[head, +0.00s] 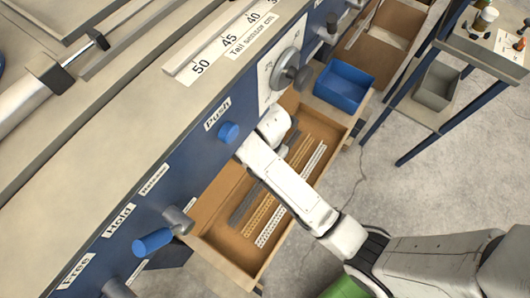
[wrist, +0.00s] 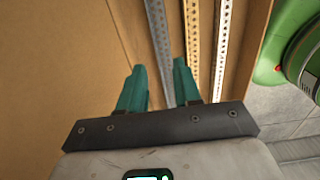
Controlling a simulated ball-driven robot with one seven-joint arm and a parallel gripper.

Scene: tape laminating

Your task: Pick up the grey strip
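The grey strip (head: 245,204) lies in the open wooden drawer (head: 213,196), the leftmost of three long strips. A tan strip (head: 259,214) and a white perforated strip (head: 273,227) lie beside it. My arm crosses over the strips and hides their middle part in the head view. In the wrist view the teal fingers of my gripper (wrist: 159,68) are apart and point toward the grey strip (wrist: 158,38), which runs down between them. Nothing is held. The tan strip (wrist: 191,40) lies just right of the right fingertip. I cannot tell the fingers' height above the drawer floor.
The blue machine front (head: 185,150) with its knobs, including a blue push knob (head: 228,131), stands left of the drawer. A blue bin (head: 343,86) sits beyond the drawer. A side table with a grey bin (head: 437,86) stands at the right. The drawer's left part is bare.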

